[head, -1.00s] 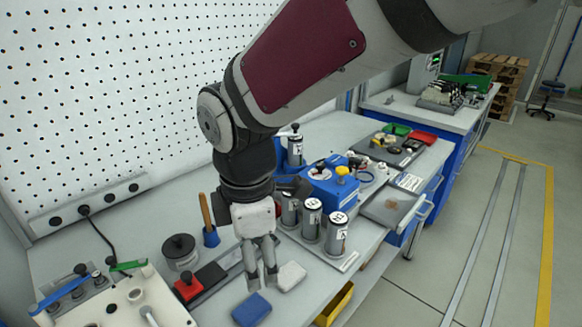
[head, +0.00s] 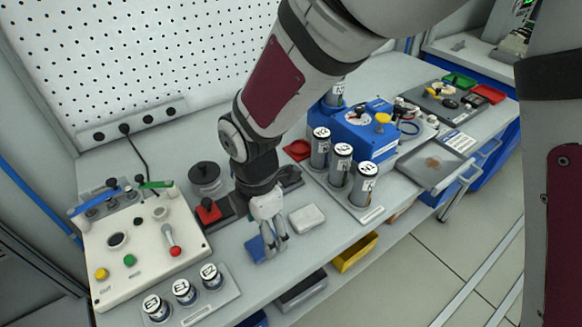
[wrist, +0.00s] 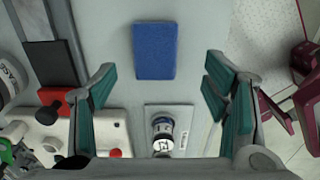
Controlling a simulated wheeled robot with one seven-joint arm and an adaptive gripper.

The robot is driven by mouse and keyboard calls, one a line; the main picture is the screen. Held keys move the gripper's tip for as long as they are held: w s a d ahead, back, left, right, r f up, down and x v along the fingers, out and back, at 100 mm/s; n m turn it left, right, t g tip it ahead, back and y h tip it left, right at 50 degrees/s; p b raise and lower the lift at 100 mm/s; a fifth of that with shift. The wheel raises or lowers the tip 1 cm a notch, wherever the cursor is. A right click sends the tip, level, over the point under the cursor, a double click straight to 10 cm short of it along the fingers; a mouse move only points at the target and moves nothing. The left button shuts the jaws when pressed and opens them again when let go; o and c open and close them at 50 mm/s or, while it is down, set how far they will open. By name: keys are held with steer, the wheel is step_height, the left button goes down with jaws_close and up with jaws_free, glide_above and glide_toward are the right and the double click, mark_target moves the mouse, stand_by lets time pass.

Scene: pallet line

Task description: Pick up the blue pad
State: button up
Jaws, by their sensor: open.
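The blue pad (wrist: 155,52) lies flat on the grey bench top. In the wrist view it is at the top centre, ahead of and between my fingers. In the head view the blue pad (head: 257,248) is partly hidden by my gripper (head: 277,247). My gripper (wrist: 160,105) is open, with its two teal finger pads apart and nothing between them. It points down over the bench near the pad; I cannot tell its exact height above it.
A white pad (head: 307,218) lies to the right of the gripper. A control box (head: 140,245) with a red-knobbed lever stands left. A holder (head: 205,300) with labelled cylinders is in front. More labelled cylinders (head: 342,165) stand right. The bench's front edge is close.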

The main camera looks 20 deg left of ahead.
mark_target(263, 243)
steer(key=shift+w+a+f, duration=0.1)
steer(key=shift+a+f, duration=0.05)
steer(key=shift+f, duration=1.2)
steer(key=shift+w+a+f, duration=0.1)
steer(key=shift+f, duration=1.25)
steer(key=shift+c, duration=0.5)
steer(key=c, duration=1)
steer(key=shift+r, duration=0.1)
steer(key=shift+r, duration=0.6)
step_height(263, 243, up, 2)
steer(key=shift+w, duration=0.1)
steer(key=s+d+r, duration=0.1)
steer(key=s+d, duration=0.1)
steer(key=s, duration=0.6)
steer(key=s+d, duration=0.1)
steer(key=s, duration=0.6)
steer(key=shift+s+d+r+b, duration=0.35)
steer(key=shift+s+d, duration=0.05)
